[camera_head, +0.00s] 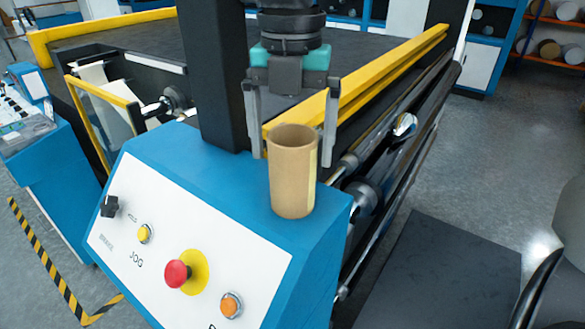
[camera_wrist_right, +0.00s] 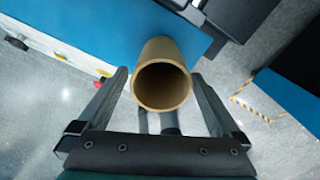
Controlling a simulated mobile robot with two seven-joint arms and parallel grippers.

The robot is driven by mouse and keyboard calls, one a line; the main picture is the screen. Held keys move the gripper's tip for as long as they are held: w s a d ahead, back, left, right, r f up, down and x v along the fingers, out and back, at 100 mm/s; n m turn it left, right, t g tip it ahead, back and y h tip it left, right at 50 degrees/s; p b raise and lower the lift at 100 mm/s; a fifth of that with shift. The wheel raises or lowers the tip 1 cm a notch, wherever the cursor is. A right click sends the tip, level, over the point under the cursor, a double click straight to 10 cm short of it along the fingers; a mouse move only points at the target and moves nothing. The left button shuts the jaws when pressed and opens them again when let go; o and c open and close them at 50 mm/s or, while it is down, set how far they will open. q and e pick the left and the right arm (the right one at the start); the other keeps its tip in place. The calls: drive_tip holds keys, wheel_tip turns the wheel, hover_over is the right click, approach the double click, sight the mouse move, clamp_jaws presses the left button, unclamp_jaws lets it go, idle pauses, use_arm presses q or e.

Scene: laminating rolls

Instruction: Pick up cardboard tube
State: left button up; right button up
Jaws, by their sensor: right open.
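A brown cardboard tube (camera_head: 292,178) stands upright on the blue top of the control console (camera_head: 190,165). In the right wrist view the tube (camera_wrist_right: 161,88) shows its open round end toward the camera. My right gripper (camera_head: 293,152) is open above and around the upper part of the tube, one finger to each side. In the right wrist view the fingers of my right gripper (camera_wrist_right: 160,80) stand apart with the tube's end between them, and gaps show on both sides. My left gripper is not in view.
The sloped console front carries a red button (camera_head: 177,273), a yellow button (camera_head: 144,233), an orange button (camera_head: 230,304) and a black knob (camera_head: 109,207). A yellow rail (camera_head: 390,65) and metal rollers (camera_head: 400,150) lie behind and right of the tube. Open grey floor (camera_head: 500,130) is at right.

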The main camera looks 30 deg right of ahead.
drive_tip(key=shift+d+f+p, duration=0.1)
drive_tip(key=shift+f+p, duration=0.6)
drive_tip(key=shift+f, duration=1.85)
drive_tip(key=shift+c, duration=0.2)
drive_tip(key=c, duration=1.2)
drive_tip(key=shift+r, duration=0.1)
wheel_tip(320, 180, up, 18)
drive_tip(key=shift+f+b, duration=0.1)
drive_tip(key=shift+b, duration=0.2)
